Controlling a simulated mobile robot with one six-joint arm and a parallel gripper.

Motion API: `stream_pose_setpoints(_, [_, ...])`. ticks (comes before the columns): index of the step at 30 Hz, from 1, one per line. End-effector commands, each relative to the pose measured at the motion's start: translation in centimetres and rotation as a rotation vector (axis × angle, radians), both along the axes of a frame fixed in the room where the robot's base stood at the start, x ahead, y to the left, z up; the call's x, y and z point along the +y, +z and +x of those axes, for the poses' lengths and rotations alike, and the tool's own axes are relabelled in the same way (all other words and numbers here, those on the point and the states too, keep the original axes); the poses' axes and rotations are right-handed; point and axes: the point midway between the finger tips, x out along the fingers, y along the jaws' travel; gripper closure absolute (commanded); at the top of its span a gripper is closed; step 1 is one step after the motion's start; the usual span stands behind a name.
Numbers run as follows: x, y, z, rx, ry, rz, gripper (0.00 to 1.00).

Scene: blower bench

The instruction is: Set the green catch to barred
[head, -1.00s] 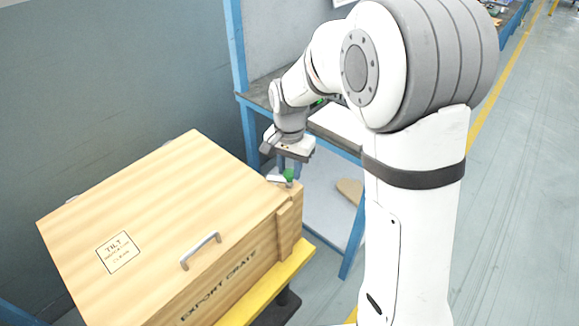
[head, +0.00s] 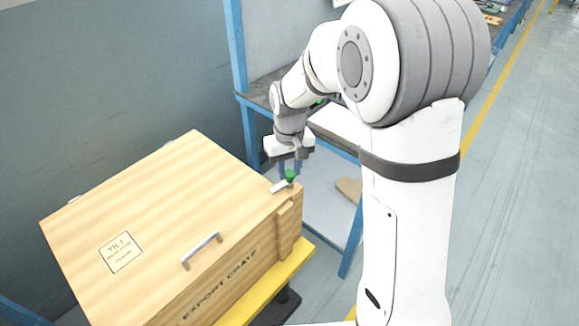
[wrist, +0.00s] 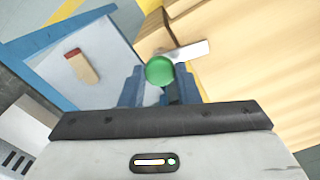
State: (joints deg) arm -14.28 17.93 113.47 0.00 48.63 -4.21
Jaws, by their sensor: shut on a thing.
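The green catch (head: 291,175) is a round green knob with a flat metal bar (head: 280,187), at the far right corner of the wooden crate's top. My gripper (head: 289,168) points down over it, with its blue fingers at the knob. In the wrist view the knob (wrist: 159,70) sits between the two fingers of my gripper (wrist: 158,84), which is shut on it. The metal bar (wrist: 190,50) reaches from the knob over the crate's top. The knob's underside and its pivot are hidden.
The wooden crate (head: 160,200) has a metal handle (head: 202,250) and a tilt label (head: 121,252). It stands on a yellow-edged support (head: 290,270). A blue-framed bench (head: 352,240) stands close behind my gripper. The floor at the right is clear.

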Motion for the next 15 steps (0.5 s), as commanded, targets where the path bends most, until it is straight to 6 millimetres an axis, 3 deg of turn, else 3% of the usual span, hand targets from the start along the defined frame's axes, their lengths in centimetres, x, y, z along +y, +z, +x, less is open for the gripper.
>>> stream_pose_setpoints(15, [0.02,0.08,0.08,-0.003,0.208,0.0,0.94])
